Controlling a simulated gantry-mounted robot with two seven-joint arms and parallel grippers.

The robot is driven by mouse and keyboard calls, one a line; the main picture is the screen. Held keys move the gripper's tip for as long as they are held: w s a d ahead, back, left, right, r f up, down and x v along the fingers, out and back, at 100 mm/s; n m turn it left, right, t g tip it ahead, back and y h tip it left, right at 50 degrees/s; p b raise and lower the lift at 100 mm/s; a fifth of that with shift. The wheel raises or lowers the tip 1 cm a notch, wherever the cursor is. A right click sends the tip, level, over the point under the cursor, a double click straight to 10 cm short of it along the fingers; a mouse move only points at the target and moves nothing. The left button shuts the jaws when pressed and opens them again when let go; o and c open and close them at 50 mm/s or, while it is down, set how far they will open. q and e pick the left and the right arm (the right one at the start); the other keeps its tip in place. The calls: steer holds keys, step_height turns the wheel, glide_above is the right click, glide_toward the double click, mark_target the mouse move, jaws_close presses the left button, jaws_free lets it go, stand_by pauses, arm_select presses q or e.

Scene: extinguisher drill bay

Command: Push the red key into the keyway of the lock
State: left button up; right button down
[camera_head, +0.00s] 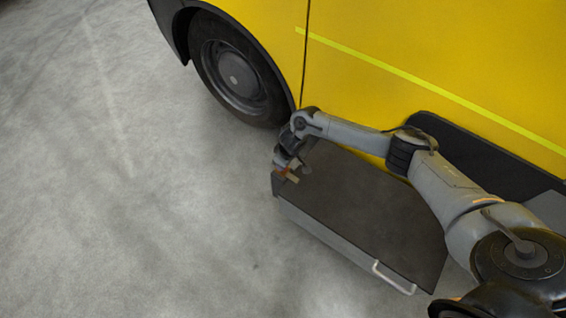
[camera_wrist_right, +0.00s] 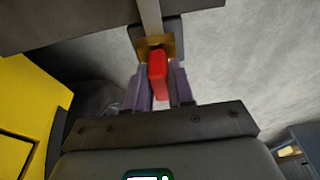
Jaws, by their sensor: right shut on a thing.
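The red key (camera_wrist_right: 158,76) is between the two purple fingers of my right gripper (camera_wrist_right: 160,84), which is shut on it. Its far end is up against the brass-coloured lock (camera_wrist_right: 154,42); I cannot tell whether it touches or is inside the keyway, which is hidden. In the head view my right gripper (camera_head: 286,166) is at the left corner of a dark-topped box, with the lock (camera_head: 293,178) small beside it and a bit of the red key (camera_head: 282,171) showing. My left gripper is not in view.
The dark-topped grey box (camera_head: 370,215) has a pale handle (camera_head: 392,278) on its front side. A yellow vehicle (camera_head: 430,60) with a wheel (camera_head: 236,75) stands behind it. The concrete floor (camera_head: 130,210) to the left is clear.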

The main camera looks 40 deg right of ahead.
steer(key=c, duration=0.9)
jaws_free()
